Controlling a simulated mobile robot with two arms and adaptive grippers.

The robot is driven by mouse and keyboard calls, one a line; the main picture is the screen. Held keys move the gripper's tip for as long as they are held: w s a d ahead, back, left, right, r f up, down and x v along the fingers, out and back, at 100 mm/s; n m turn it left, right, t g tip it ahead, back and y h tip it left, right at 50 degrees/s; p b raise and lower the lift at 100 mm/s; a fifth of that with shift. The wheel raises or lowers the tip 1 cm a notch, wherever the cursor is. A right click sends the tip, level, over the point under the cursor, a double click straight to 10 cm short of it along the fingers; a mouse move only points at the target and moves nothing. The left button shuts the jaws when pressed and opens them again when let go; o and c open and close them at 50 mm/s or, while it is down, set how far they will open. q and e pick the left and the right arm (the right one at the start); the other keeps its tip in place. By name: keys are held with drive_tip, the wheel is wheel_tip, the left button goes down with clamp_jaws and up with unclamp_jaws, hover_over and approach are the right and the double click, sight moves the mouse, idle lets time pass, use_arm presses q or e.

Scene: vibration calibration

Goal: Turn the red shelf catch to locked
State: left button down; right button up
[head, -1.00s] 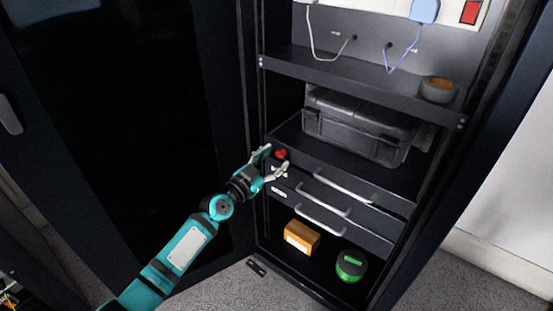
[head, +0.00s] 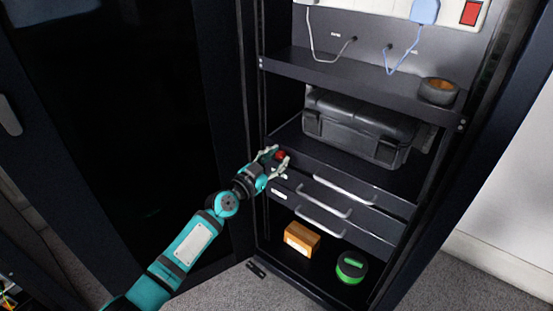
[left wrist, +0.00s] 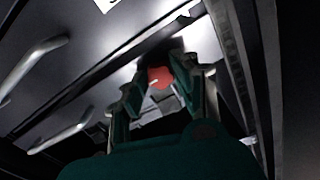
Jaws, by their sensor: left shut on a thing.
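The red shelf catch (head: 280,155) is a small red knob at the left front edge of the shelf that carries the dark case. It also shows in the left wrist view (left wrist: 160,77), between the fingers and with a small pale mark on it. My left gripper (head: 278,157) is at the catch, its fingers closed on both sides of it. The fingers also show in the left wrist view (left wrist: 165,82). The fingers hide part of the catch. I cannot tell which position the catch is in. My right gripper is not in view.
A dark case (head: 358,128) sits on the shelf above. Drawers with bar handles (head: 322,206) are just right of the gripper. The open cabinet door (head: 110,130) is at left.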

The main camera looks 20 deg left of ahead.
use_arm(q)
drive_tip(key=shift+n, duration=0.3)
drive_tip(key=n, duration=0.3)
drive_tip(key=shift+n+b, duration=0.3)
drive_tip(key=n, duration=0.4)
drive_tip(key=shift+n, duration=0.4)
drive_tip(key=n, duration=0.4)
drive_tip(key=shift+n, duration=2.5)
drive_tip(key=c, duration=1)
unclamp_jaws()
